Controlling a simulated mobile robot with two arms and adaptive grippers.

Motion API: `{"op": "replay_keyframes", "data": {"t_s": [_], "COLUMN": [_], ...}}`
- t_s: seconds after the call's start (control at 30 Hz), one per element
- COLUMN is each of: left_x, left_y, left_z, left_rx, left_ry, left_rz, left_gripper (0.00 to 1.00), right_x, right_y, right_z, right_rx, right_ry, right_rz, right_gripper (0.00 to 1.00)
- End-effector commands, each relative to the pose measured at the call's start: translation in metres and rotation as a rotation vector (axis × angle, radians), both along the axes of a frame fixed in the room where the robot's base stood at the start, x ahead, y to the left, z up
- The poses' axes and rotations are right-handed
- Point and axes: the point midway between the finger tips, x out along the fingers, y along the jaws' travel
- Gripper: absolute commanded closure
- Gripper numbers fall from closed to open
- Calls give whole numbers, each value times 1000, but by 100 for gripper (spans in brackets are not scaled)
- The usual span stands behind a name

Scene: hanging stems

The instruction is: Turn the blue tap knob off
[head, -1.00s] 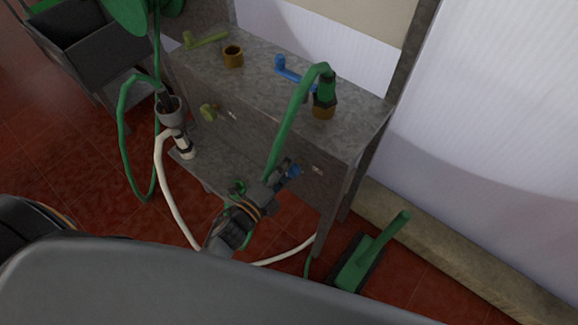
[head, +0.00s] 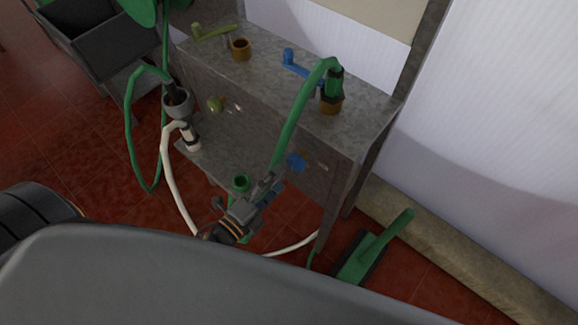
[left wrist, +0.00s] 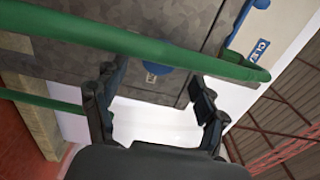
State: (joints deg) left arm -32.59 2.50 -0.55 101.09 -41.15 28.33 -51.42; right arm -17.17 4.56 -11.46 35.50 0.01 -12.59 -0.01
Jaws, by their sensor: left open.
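The blue tap knob (head: 297,162) sits on the front face of the grey bench (head: 352,128), below the green hose. My left gripper (head: 268,186) is in front of the bench, open and empty, below and to the left of the knob and apart from it. In the left wrist view, my left gripper's two fingers (left wrist: 155,98) are spread wide. There a blue part, seemingly the knob (left wrist: 177,66), shows beyond and between them, partly hidden by the green hose. How the knob is turned is too small to tell. My right gripper is not in view.
The green hose (head: 296,112) arches from the bench top down close to my left gripper. A white hose (head: 170,185) hangs at the left.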

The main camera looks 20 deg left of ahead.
Motion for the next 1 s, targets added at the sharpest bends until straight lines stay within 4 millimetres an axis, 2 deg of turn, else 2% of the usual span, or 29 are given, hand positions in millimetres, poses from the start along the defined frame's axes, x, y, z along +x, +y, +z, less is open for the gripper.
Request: {"op": "replay_keyframes", "data": {"t_s": [0.1,0.3,0.9,1.0], "left_x": [-22,-42,-45,-44], "left_y": [8,15,16,18], "left_z": [0,0,0,-12], "left_rx": [0,0,-1,-29], "left_ry": [3,1,0,36], "left_rz": [1,0,1,14], "left_gripper": [28,28,28,28], "right_x": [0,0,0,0], "right_y": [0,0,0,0], "right_z": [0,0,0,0], "right_rx": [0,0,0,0], "right_ry": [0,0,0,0], "right_rz": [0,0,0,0], "right_gripper": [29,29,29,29]}}
